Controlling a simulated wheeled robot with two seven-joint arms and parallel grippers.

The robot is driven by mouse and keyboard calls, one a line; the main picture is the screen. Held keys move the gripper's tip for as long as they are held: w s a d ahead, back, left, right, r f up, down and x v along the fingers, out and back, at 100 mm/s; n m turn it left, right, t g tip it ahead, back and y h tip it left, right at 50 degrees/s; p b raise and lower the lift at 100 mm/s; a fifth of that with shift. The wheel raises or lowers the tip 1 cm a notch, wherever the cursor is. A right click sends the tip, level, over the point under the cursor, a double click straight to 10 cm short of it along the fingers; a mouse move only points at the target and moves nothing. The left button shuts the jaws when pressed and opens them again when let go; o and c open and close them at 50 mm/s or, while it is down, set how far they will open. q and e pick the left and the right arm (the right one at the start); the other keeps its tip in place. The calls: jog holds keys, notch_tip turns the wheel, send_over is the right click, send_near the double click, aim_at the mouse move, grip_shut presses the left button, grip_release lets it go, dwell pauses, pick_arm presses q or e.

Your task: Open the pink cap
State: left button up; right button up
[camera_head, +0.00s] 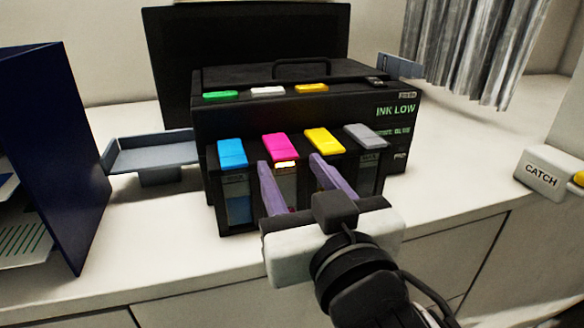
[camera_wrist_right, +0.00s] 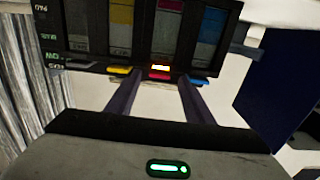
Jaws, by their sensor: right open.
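The pink cap (camera_head: 280,147) sits on the front of the black printer (camera_head: 225,110), between the blue cap (camera_head: 232,153) and the yellow cap (camera_head: 323,141). It appears closed, and a small lit orange patch glows at its lower edge. In the right wrist view the pink cap (camera_wrist_right: 158,76) shows between my fingers. My right gripper (camera_head: 289,162) is open and empty, its two purple fingers pointing at the tank front, one on each side of the pink tank. I cannot tell whether they touch anything. My left gripper is not in view.
A grey cap (camera_head: 365,136) is at the right of the row. Small green, white and yellow caps lie on the printer top. A grey tray (camera_head: 150,155) and dark blue panel (camera_head: 70,160) stand left. A white CATCH box (camera_head: 543,172) is right.

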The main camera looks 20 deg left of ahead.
jog(key=shift+x, duration=0.8)
grip_shut()
jog(key=shift+r, duration=0.1)
jog(key=shift+d+r+p, duration=0.1)
jog(key=shift+r+p, duration=0.25)
jog(key=shift+p, duration=0.15)
